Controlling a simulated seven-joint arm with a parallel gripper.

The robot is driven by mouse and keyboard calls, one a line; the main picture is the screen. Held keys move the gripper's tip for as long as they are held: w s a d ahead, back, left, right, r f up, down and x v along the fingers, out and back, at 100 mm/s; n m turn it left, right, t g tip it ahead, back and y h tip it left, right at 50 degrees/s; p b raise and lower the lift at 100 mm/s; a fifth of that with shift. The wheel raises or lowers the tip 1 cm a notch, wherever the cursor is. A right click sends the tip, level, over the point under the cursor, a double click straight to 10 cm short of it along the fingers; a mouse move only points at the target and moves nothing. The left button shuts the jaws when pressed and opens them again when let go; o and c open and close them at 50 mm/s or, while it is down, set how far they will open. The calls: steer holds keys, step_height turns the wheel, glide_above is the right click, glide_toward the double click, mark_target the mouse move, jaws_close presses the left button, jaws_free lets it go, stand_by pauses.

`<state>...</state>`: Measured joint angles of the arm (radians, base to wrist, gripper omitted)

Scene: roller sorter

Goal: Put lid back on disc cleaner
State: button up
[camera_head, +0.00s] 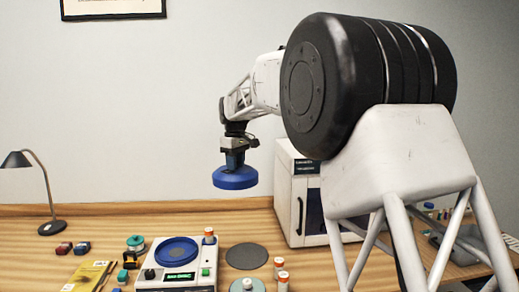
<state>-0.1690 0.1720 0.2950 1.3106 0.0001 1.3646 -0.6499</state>
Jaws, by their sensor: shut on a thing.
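My gripper (235,158) points down and is shut on a round blue lid (236,179). The lid hangs level, high above the table. The disc cleaner (150,283) is a white box at the front of the table, with a round blue well (177,250) on top and a small lit green display (180,276). The well is uncovered. The lid is above and to the right of the well in the picture. The fingertips are small, and where they meet the lid is hard to make out.
A dark grey disc (246,256) lies right of the cleaner, near orange-topped bottles (282,280). Another small orange-topped bottle (209,236) stands at the cleaner's back right corner. A white cabinet (285,190) stands behind. A lamp (50,226) and small items are at left.

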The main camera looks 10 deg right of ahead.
steer(key=s+a+f+n, duration=0.1)
steer(key=a+f+n, duration=0.3)
steer(key=a+f, duration=0.5)
steer(key=a+f+n, duration=0.4)
steer(key=a+f, duration=0.4)
steer(key=a, duration=0.6)
steer(key=shift+s+f+n, duration=0.3)
steer(key=shift+s+f, duration=0.05)
steer(key=shift+f, duration=0.05)
steer(key=shift+d+f, duration=0.1)
steer(key=shift+f, duration=0.05)
steer(key=shift+f, duration=3)
steer(key=shift+d+f, duration=0.1)
steer(key=shift+f, duration=0.1)
steer(key=o, duration=1.5)
